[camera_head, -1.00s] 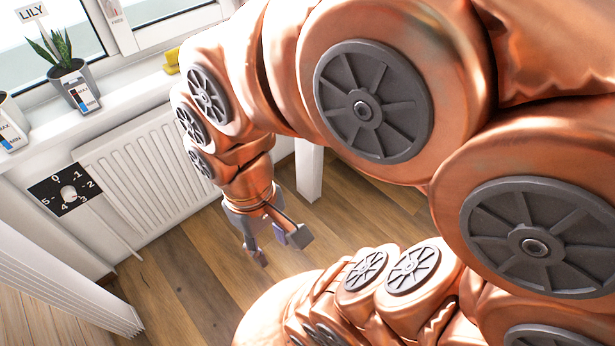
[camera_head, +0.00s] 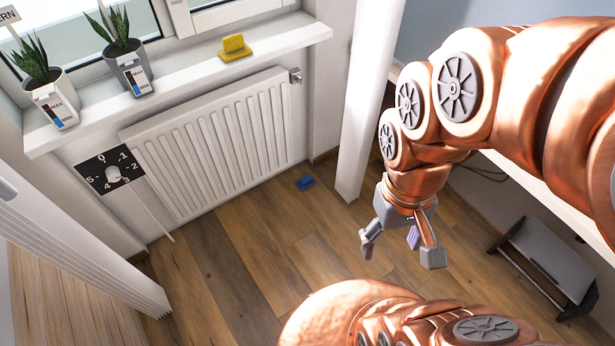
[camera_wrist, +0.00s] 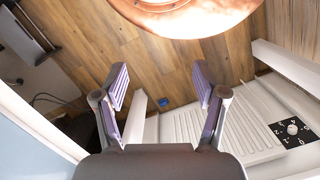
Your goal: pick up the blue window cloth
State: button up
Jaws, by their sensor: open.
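A small blue cloth (camera_head: 305,182) lies on the wooden floor near the right end of the radiator, left of the white post. It also shows in the wrist view (camera_wrist: 164,102), small and far off, between the two fingers. My gripper (camera_head: 402,250) is open and empty. In the head view it hangs above the floor, to the right of the cloth and well apart from it. In the wrist view my gripper (camera_wrist: 162,90) shows its two purple-padded fingers spread wide.
A white radiator (camera_head: 215,145) stands under a sill (camera_head: 190,85) holding potted plants (camera_head: 128,60) and a yellow object (camera_head: 235,48). A white post (camera_head: 368,110) stands between the cloth and my arm. A grey shelf unit (camera_head: 545,260) is at right. The floor before the radiator is clear.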

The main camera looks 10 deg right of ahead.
aim_at(308, 181)
jog(key=k, duration=1.3)
jog(key=u, duration=0.65)
jog(key=i, duration=0.7)
jog(key=u, duration=0.65)
jog(key=i, duration=0.95)
jog(key=z, duration=0.8)
jog(key=i, duration=0.75)
jog(key=z, duration=0.75)
